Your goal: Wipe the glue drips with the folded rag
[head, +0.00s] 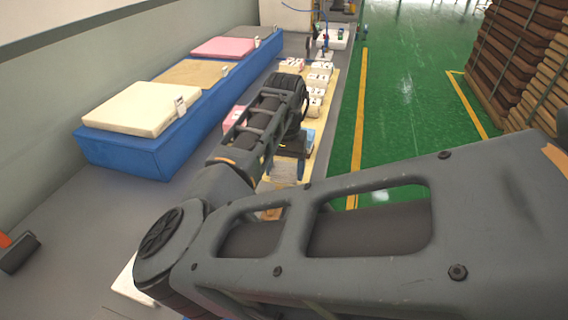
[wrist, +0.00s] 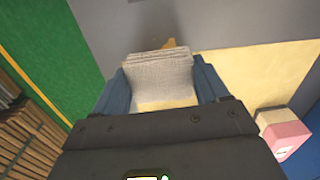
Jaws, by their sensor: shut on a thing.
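The folded rag (wrist: 158,74) is a pale grey, layered cloth. In the wrist view it sits between the two blue fingers of my gripper (wrist: 160,88), which is shut on it. In the head view my gripper (head: 289,152) is over the near part of a pale yellow mat (head: 327,118), with the rag (head: 283,171) below it, partly hidden by my arm. I cannot tell whether the rag touches the mat. A small tan-orange patch (wrist: 173,44) shows just past the rag in the wrist view; I cannot tell if it is glue. No glue drips are clearly visible.
Several white labelled blocks (head: 319,79) stand on the mat beyond my gripper. A pink-and-white block (wrist: 290,136) is at the lower right in the wrist view. A blue bench (head: 140,155) with pads runs along the left. Green floor (head: 405,90) and brown stacks (head: 515,55) are right.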

